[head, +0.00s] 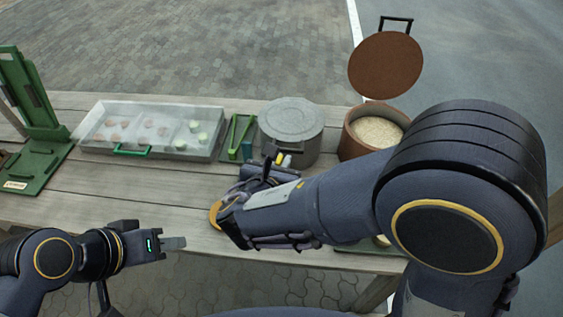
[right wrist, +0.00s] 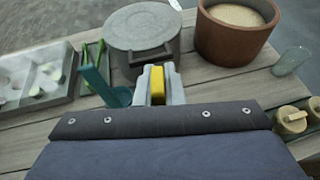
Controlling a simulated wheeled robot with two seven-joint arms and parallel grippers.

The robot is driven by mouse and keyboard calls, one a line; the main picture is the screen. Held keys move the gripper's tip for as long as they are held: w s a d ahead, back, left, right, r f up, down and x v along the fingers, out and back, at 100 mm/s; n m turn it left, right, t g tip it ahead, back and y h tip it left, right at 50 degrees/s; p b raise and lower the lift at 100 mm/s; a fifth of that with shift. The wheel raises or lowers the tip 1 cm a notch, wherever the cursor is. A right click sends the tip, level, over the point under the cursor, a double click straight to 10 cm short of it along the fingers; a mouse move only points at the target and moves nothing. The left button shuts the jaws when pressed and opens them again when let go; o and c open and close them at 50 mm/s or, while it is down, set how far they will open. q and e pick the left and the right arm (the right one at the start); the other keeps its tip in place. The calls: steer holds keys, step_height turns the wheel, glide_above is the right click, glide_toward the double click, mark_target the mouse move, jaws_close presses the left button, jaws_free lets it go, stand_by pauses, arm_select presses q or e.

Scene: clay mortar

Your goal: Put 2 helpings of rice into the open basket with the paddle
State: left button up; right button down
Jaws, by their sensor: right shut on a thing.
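My right gripper (head: 277,160) is above the table in front of the grey pot. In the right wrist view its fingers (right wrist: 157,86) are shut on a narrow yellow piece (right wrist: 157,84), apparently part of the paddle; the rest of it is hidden. Rice (head: 376,132) fills a brown round tub (head: 355,147) at the back right, its lid (head: 386,65) raised; the rice also shows in the right wrist view (right wrist: 240,13). Small tan round pieces (right wrist: 293,118), possibly baskets, are at the right edge; my arm mostly hides them in the head view. My left gripper (head: 173,243) is empty at the table's front; its jaw opening is unclear.
A lidded grey pot (head: 291,133) stands left of the tub. Green tongs (head: 238,133) and a clear-lidded tray (head: 150,129) lie further left, then a green stand (head: 33,150). A teal upright piece (right wrist: 96,80) is beside my right fingers. A glass (right wrist: 291,58) stands right of the tub.

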step_height(320, 180, up, 6)
steer(key=p, duration=0.4)
steer(key=shift+f, duration=0.15)
steer(key=shift+w+d, duration=0.1)
stand_by(1.6)
